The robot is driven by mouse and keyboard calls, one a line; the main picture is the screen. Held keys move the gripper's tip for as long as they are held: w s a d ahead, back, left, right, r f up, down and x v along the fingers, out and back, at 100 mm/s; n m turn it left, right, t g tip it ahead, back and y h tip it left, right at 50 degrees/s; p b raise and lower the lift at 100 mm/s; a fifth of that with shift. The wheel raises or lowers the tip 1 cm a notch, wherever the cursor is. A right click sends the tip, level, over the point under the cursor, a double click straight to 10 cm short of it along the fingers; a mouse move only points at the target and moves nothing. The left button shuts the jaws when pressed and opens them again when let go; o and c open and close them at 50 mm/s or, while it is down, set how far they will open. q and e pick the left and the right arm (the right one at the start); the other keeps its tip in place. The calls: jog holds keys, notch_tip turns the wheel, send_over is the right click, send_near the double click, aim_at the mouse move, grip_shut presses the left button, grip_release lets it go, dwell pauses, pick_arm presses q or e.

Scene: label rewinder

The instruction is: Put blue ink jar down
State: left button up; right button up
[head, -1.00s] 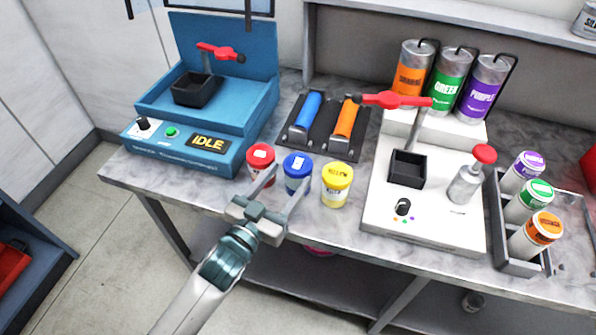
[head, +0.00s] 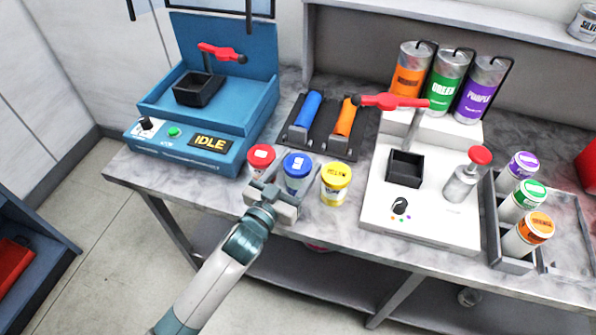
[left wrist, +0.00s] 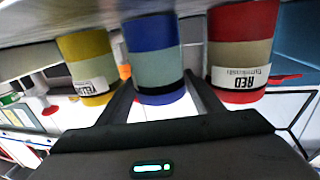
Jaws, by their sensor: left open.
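The blue ink jar (head: 297,171) stands upright on the marble table between the red jar (head: 261,160) and the yellow jar (head: 335,184). My left gripper (head: 279,192) is low at the table's front edge, open, with its fingers to either side of the blue jar. In the left wrist view the blue jar (left wrist: 153,62) appears upside down between the two open fingers (left wrist: 158,95); contact with it cannot be told. The red jar (left wrist: 240,55) and yellow jar (left wrist: 88,65) flank the fingers there. My right gripper is not in view.
A blue machine (head: 190,140) reading IDLE stands at left. A black roller tray (head: 318,143) lies behind the jars. A white machine (head: 425,226) with a bottle is at right, beside a grey rack (head: 510,264) of jars. Bare table lies in front of the yellow jar.

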pick_arm(q)
jog(key=shift+w+d, duration=0.2)
jog(key=shift+w, duration=0.15)
jog(key=c, duration=1)
jog(key=shift+r, duration=0.15)
notch_tip(320, 180, up, 10)
jog(key=shift+f+b, duration=0.1)
jog(key=shift+b, duration=0.8)
